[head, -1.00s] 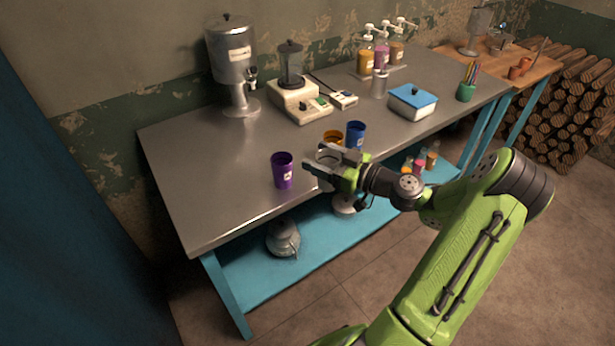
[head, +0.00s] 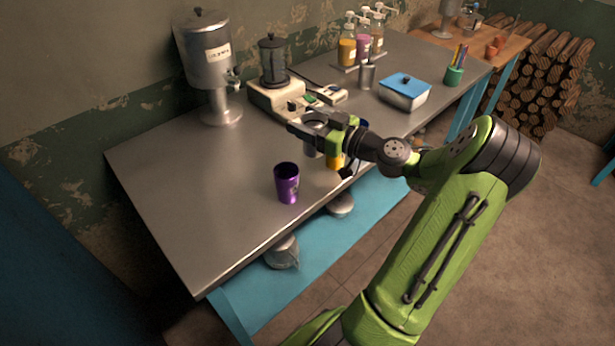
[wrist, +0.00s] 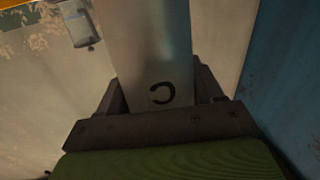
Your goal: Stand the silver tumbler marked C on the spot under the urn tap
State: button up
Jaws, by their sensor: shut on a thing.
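My gripper (head: 309,127) is shut on the silver tumbler (head: 310,149) and holds it over the table, behind the purple cup. Most of the tumbler is hidden by the jaws in the head view. In the wrist view the tumbler (wrist: 150,45) stands between the fingers, with a dark letter C on its side. The grey urn (head: 207,62) stands at the back left of the table, with its tap (head: 233,78) on its right side. I cannot make out a marked spot under the tap. The tumbler is to the right of and in front of the urn, apart from it.
A purple cup (head: 287,184) stands near the front edge. A blender (head: 273,65) on a cream base is right of the urn. Another silver tumbler (head: 367,76) stands by the pump bottles. The left tabletop is clear.

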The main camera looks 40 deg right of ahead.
notch_tip(320, 180, down, 10)
jog(key=b, duration=0.3)
jog(key=shift+w+b, duration=0.1)
jog(key=shift+b, duration=0.25)
jog(key=shift+f, duration=0.1)
jog(key=o, duration=1.1)
jog(key=shift+c, duration=0.2)
